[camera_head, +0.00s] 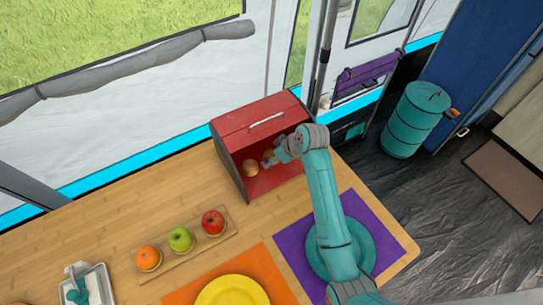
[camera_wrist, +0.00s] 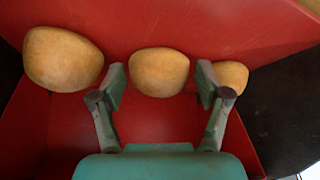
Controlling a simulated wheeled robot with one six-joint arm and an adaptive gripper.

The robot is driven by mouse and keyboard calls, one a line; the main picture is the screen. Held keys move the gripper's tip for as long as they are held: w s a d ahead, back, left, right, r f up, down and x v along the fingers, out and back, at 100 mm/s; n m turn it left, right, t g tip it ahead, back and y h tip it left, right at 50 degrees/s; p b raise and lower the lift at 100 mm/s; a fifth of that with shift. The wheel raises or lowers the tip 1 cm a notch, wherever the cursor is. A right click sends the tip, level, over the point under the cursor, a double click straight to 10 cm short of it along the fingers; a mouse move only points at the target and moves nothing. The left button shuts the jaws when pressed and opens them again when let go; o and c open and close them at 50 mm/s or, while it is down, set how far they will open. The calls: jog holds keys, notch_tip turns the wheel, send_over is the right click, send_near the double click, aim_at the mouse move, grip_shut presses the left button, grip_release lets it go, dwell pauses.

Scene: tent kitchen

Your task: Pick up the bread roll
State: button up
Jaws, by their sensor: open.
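Bread rolls sit inside a red bread box (camera_head: 247,127) on the wooden table. In the wrist view there are three light-brown rolls in a row: a left roll (camera_wrist: 62,59), a middle roll (camera_wrist: 159,72) and a right roll (camera_wrist: 232,75), partly hidden by a finger. In the head view one roll (camera_head: 250,168) shows clearly at the box opening, and another is partly covered by my gripper (camera_head: 271,162). My gripper also shows in the wrist view (camera_wrist: 160,86). Its fingers are open, one on each side of the middle roll, which looks free of both fingers.
A wooden tray (camera_head: 190,254) holds an orange (camera_head: 147,258), a green apple (camera_head: 181,239) and a red apple (camera_head: 213,222). A yellow plate (camera_head: 232,292) and a teal plate (camera_head: 365,245) lie on mats. The red box walls surround the gripper closely.

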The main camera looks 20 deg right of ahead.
jog(key=shift+w+f, duration=0.1)
jog(key=c, duration=0.6)
